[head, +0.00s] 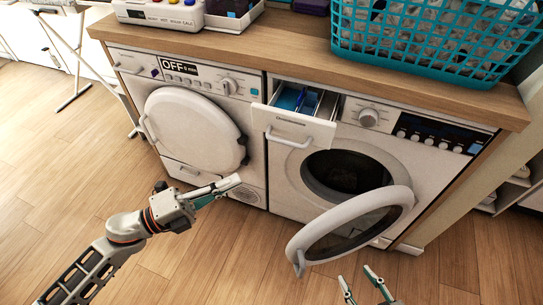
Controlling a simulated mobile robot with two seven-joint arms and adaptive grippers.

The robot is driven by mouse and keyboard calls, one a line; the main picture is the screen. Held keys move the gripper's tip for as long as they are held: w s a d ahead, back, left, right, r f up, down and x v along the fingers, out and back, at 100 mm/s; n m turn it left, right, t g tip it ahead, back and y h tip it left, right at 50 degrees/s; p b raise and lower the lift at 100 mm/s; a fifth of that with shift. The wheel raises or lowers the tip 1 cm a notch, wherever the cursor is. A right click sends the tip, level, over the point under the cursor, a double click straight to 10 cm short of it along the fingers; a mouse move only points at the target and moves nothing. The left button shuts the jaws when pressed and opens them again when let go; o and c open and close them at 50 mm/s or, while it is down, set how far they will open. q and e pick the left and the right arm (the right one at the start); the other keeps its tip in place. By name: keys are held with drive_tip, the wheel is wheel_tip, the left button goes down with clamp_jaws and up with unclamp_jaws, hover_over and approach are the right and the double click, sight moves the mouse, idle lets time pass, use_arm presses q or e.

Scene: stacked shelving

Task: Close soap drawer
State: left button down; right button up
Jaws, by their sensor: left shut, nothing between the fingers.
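The soap drawer (290,127) is pulled out of the upper left of the washing machine (284,168), with blue compartments showing inside it and a handle bar on its front. The washing machine's round door (350,224) stands wide open below and to the right. My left gripper (232,184) is shut and empty, in front of the left machine's lower part, below and to the left of the drawer and apart from it. My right gripper (361,284) is at the bottom edge, below the open door. Its two fingers are spread apart with nothing between them.
A second white machine (250,170) with its round door shut stands at the left under the wooden counter (290,50). A teal basket (440,50) and a white box (160,14) sit on the counter. The open door juts into the floor space.

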use_arm(q)
drive_tip(key=w+a+x, duration=0.1)
drive_tip(key=w+x, duration=0.1)
drive_tip(key=x, duration=1.1)
drive_tip(key=shift+m, duration=0.3)
drive_tip(key=shift+a, duration=0.1)
